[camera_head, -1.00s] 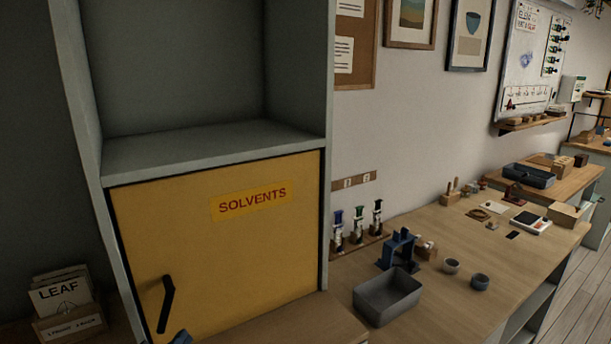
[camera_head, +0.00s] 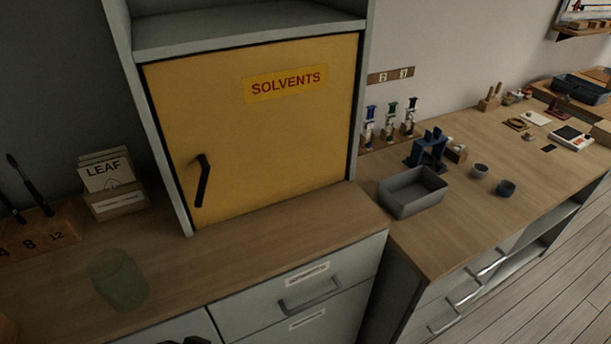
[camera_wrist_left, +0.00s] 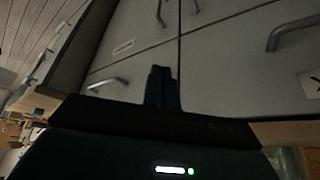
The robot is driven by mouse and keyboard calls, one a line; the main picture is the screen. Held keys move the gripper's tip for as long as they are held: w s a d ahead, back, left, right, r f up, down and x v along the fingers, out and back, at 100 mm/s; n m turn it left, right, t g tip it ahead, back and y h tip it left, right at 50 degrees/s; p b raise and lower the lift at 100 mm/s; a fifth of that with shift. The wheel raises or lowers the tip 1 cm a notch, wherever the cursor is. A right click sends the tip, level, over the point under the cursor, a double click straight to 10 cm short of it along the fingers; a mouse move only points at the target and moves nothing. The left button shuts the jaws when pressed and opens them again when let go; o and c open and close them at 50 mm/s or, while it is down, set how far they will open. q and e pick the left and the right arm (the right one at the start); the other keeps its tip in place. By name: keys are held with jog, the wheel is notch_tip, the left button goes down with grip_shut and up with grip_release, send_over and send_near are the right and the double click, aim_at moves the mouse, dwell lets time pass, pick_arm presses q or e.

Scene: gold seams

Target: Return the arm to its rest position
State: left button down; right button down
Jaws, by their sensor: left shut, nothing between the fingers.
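My left gripper (camera_wrist_left: 163,88) shows in the left wrist view with its two dark fingers together and nothing between them. Pale grey drawer fronts (camera_wrist_left: 225,60) with metal handles fill the background behind the fingertips; the fingers appear apart from them. In the head view only a small dark piece at the bottom edge, probably part of my left arm or gripper, shows in front of the drawers. My right gripper is in neither view.
A yellow solvents cabinet door (camera_head: 270,130) is closed above the wooden counter (camera_head: 250,225). A grey bin (camera_head: 413,193) sits on the right bench.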

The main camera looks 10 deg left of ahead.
pick_arm(q)
jog(key=w+d+f+t+h, duration=0.2)
jog(key=d+f+t, duration=0.2)
jog(key=f, duration=0.1)
jog(key=shift+w+f+m+t, duration=0.3)
jog(key=shift+w+f+t, duration=0.05)
jog(key=shift+t, duration=0.05)
jog(key=shift+d, duration=0.1)
dwell(0.6)
